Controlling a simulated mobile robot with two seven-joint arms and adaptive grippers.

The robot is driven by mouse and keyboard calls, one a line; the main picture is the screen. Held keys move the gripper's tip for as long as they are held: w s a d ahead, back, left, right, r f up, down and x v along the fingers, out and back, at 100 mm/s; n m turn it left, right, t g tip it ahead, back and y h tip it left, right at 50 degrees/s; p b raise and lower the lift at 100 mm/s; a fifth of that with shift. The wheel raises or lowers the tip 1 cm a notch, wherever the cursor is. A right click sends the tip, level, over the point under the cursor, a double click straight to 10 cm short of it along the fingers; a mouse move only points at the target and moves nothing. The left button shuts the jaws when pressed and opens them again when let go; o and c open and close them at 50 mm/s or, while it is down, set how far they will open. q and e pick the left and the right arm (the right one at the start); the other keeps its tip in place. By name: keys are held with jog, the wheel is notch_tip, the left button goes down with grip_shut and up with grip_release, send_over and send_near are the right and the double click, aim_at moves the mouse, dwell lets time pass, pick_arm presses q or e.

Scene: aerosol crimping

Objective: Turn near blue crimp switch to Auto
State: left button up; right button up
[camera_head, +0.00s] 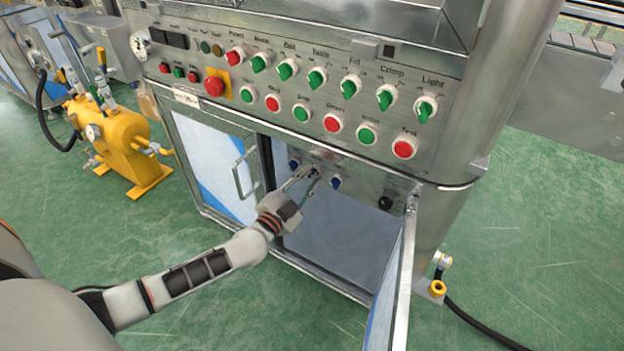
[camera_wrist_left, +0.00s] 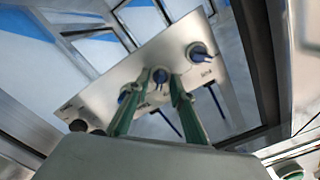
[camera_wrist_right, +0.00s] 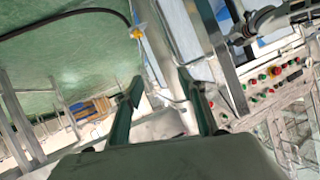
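Three blue switches sit in a row on a small metal panel (camera_wrist_left: 92,103) inside the open cabinet. In the left wrist view they are an upper right one (camera_wrist_left: 199,53), a middle one (camera_wrist_left: 160,75) and a lower left one partly behind a finger. In the head view the outer two show at left (camera_head: 293,163) and right (camera_head: 336,183). Their labels are too small to read. My left gripper (camera_head: 312,173) reaches into the cabinet, fingers apart on either side of the middle switch; I cannot tell whether they touch it. My right gripper (camera_wrist_right: 162,88) is open and empty, away from the switches.
Above the opening is a control panel (camera_head: 215,60) with green switches and red and green buttons. An open cabinet door (camera_head: 402,285) stands at the right of the opening, a closed door (camera_head: 210,165) at its left. A yellow tank (camera_head: 125,145) stands at far left.

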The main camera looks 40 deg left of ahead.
pick_arm(q)
jog(key=shift+w+r, duration=0.1)
jog(key=shift+w, duration=0.1)
grip_shut()
